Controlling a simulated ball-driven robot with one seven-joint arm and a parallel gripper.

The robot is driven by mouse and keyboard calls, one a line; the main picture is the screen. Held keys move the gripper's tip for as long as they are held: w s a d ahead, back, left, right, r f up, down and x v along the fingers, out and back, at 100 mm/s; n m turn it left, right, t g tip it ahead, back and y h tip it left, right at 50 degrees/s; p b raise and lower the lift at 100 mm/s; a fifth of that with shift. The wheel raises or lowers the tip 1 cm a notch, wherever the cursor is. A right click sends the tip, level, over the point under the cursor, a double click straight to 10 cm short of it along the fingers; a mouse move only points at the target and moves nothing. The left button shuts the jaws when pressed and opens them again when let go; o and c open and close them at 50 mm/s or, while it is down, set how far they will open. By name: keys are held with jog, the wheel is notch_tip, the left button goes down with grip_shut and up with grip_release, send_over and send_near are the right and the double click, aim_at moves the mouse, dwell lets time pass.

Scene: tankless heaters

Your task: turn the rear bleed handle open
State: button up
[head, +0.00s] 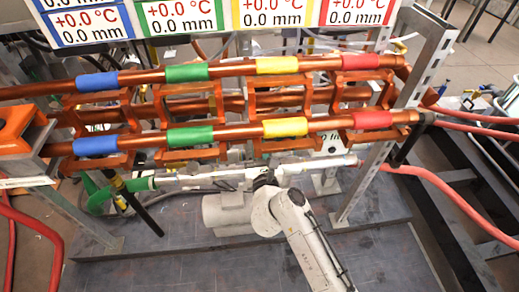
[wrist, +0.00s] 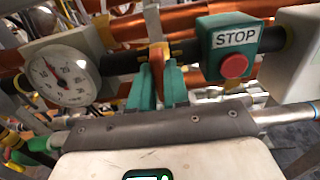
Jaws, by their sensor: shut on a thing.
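In the wrist view the two teal fingers of my gripper (wrist: 157,88) reach forward and stand close on either side of an upright orange-brown handle (wrist: 157,58). The gripper is shut on this handle, beside a dark horizontal pipe. I cannot tell from its markings whether it is the rear bleed handle. In the head view my white arm comes up from the bottom and ends near the light pipe below the copper pipes. My fingers and the held handle cannot be made out there.
A round gauge (wrist: 60,77) is left of my fingers, and a teal STOP box (wrist: 230,48) with a red button is close on their right. Copper pipes (head: 235,68) with coloured bands run above my arm. A green handle (head: 100,196) and a metal post (head: 365,180) flank it.

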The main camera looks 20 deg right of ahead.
grip_shut()
jog(key=shift+r+n+p, duration=0.1)
jog(key=shift+n+p, duration=0.3)
jog(key=shift+p, duration=0.05)
jog(key=shift+a+f+n+p, duration=0.15)
jog(key=shift+n+p, duration=1.55)
jog(key=shift+n, duration=1.05)
jog(key=shift+a+f+n+p, duration=0.1)
jog(key=shift+n+p, duration=1.65)
jog(key=shift+n, duration=0.95)
jog(key=shift+a+f+n+p, duration=0.15)
jog(key=shift+n+p, duration=1.55)
jog(key=shift+n, duration=1.05)
jog(key=shift+d, duration=0.1)
